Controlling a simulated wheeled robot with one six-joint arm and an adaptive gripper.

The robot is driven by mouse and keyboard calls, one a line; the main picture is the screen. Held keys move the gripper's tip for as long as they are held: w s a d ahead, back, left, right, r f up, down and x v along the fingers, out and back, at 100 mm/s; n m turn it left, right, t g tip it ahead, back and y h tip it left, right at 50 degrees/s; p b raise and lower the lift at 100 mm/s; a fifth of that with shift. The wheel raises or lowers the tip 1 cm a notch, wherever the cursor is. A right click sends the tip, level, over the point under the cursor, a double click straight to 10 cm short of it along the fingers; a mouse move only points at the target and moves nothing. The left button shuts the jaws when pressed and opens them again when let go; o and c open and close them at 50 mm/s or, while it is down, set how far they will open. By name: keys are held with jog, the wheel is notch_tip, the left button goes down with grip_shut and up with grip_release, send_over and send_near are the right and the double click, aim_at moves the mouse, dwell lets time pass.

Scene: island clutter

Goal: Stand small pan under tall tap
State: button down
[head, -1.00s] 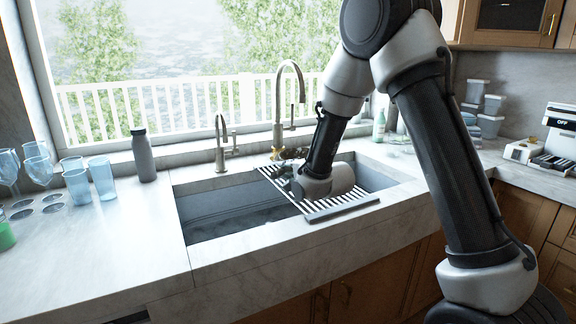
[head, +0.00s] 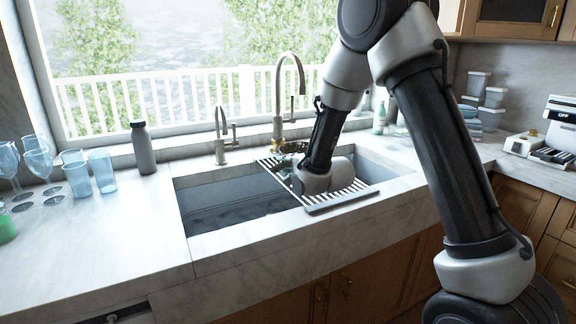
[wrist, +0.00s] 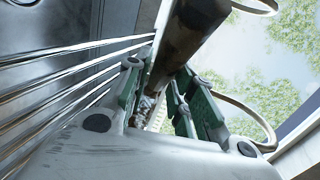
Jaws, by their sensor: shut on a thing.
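The tall tap (head: 278,95), a high brass arch, stands behind the sink (head: 235,205). My gripper (head: 289,166) is low over the slatted rack across the sink, in front of the tall tap. In the wrist view its green-padded fingers (wrist: 170,98) are shut on a dark brown-black piece, which I take to be the small pan (wrist: 196,30). In the head view a dark part of the pan (head: 292,146) shows beyond the gripper near the tap's base. Most of the pan is hidden, so its tilt and any contact with the rack are unclear.
A shorter tap (head: 222,143) stands left of the tall one. A dark bottle (head: 143,150) and blue glasses (head: 101,172) stand on the left counter. The metal rack (head: 345,195) spans the sink's right half. The front left counter is clear.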

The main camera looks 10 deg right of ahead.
jog(key=shift+f, duration=0.55)
dwell(1.1)
jog(key=c, duration=1.1)
grip_release()
jog(key=shift+c, duration=0.2)
jog(key=shift+f, duration=0.15)
jog(key=v, duration=0.7)
jog(key=shift+s+d, duration=0.1)
jog(key=shift+s, duration=0.15)
jog(key=shift+r, duration=0.2)
